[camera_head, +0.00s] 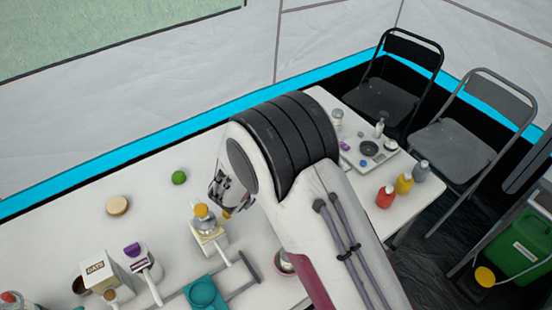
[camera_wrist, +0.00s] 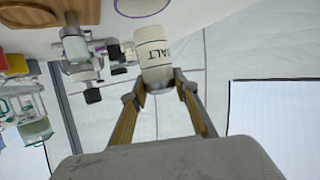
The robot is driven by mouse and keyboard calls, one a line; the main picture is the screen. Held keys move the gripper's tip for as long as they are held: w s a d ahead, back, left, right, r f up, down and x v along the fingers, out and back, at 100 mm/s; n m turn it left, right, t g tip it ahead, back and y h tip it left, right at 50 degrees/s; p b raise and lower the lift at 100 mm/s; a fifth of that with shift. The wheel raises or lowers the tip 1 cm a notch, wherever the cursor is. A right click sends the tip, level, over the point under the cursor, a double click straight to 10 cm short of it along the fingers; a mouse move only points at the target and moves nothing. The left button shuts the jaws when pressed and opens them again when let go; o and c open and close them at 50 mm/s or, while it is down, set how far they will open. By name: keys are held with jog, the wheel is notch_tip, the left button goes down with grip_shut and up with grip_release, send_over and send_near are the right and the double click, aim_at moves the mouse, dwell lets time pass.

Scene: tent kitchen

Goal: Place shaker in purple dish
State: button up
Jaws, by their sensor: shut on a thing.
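My gripper (camera_wrist: 160,88) is shut on a pale shaker (camera_wrist: 154,52) with dark lettering that seems to read SALT. The fingers hold one end of it, and it appears above the table in the wrist view. A round white dish with a purple rim (camera_wrist: 141,15) is cut off at the top edge of that view, near the shaker's far end; I take it for the purple dish. The gap between them cannot be judged. In the head view my gripper (camera_head: 230,194) is partly hidden by my wrist, and I cannot make out the shaker there.
An orange-capped bottle (camera_head: 202,217) on a white stand is near my gripper. A green ball (camera_head: 179,177), wooden disc (camera_head: 117,205), OATS box (camera_head: 102,267) and teal item (camera_head: 203,293) share the white table. Red (camera_head: 385,197) and yellow (camera_head: 404,184) bottles stand right of my arm.

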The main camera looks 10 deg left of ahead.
jog(key=shift+f, duration=1)
jog(key=shift+f, duration=0.15)
jog(key=shift+f, duration=1.75)
jog(key=shift+f, duration=0.1)
jog(key=o, duration=1.1)
jog(key=shift+o, duration=0.2)
